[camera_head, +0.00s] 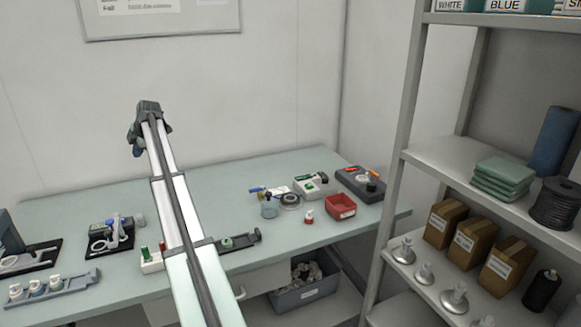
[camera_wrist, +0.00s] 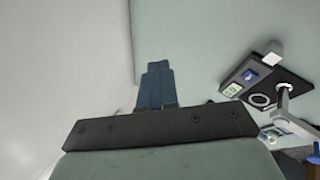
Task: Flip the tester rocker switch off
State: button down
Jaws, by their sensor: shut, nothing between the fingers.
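A small instrument on a black base (camera_head: 110,238) stands on the left part of the bench; it has a pale box, a blue part and a white ring. A similar unit shows at the right of the wrist view (camera_wrist: 268,88). I cannot tell for sure that it is the tester; no rocker or its position is readable. My gripper (camera_head: 135,149) is high above the bench, in front of the back wall, well apart from everything. In the wrist view its blue fingers (camera_wrist: 160,66) are shut and empty.
A white-green box (camera_head: 311,186), a dark box with orange marks (camera_head: 361,183) and a red bin (camera_head: 341,206) stand at the right of the bench (camera_head: 230,190). A grey rack of capped pieces (camera_head: 53,288) lies front left. Shelving (camera_head: 440,155) stands at the right.

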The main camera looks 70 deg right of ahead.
jog(key=s+d+m+g+h, duration=0.1)
jog(key=s+d+g, duration=0.1)
jog(key=s+d, duration=1.3)
jog(key=m+g, duration=0.4)
send_over(321, 172)
jog(key=s+a, duration=0.2)
jog(key=f, duration=0.1)
jog(key=shift+w+d+y, duration=0.25)
jog(key=shift+y, duration=0.15)
jog(key=f, duration=0.8)
jog(key=w+d+f, duration=0.1)
jog(key=f, duration=0.3)
jog(key=shift+w+f, duration=0.1)
jog(key=shift+f, duration=0.85)
jog(key=shift+w+d, duration=0.1)
